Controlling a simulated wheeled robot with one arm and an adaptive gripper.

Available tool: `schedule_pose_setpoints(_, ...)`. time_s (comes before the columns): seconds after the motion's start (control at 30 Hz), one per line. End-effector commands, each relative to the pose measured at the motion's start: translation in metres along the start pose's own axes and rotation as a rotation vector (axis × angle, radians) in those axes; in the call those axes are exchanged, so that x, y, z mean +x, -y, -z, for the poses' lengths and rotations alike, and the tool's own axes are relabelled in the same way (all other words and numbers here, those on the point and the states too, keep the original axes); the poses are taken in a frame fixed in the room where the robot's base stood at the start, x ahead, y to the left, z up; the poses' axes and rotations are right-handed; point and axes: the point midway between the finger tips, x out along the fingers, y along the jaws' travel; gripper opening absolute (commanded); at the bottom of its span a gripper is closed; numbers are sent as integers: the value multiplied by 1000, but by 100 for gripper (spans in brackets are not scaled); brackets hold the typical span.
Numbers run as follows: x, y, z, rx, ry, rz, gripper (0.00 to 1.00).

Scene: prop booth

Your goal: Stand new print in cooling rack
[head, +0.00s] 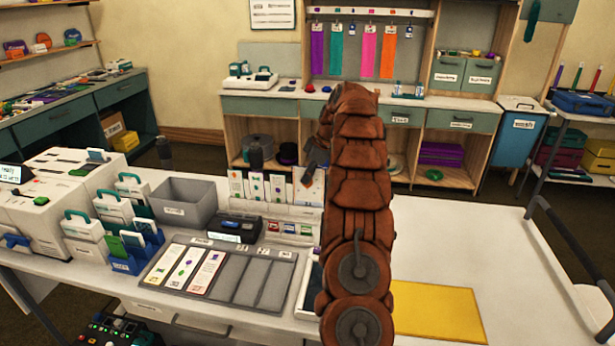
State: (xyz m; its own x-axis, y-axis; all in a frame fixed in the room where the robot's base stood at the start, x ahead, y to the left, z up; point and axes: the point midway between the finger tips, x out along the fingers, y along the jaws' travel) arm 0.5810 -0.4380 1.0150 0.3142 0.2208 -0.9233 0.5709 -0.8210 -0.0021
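My brown, segmented arm (355,200) rises through the middle of the view and bends over at the top. My gripper (309,172) is small and dark at its far end, above the table and in front of the upright cards; whether its fingers are open is unclear. A dark grey slotted tray (267,281) holds three printed strips (186,268) in its left lanes; its right lanes are bare. A blue rack (124,264) holds upright green and white cards. A white holder (296,213) carries upright printed cards (256,186). I cannot tell which is the cooling rack or the new print.
White machines (45,216) and green-handled white units (84,238) crowd the table's left. A grey bin (183,202) and a black device (232,229) stand behind the tray. A yellow mat (437,312) lies right of my arm. The table's right side is largely clear.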

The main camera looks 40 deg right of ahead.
Motion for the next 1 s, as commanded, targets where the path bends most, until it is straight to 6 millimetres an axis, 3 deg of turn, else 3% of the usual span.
schedule_pose_setpoints(1.0,28,0,-12,0,-1,-2,0)
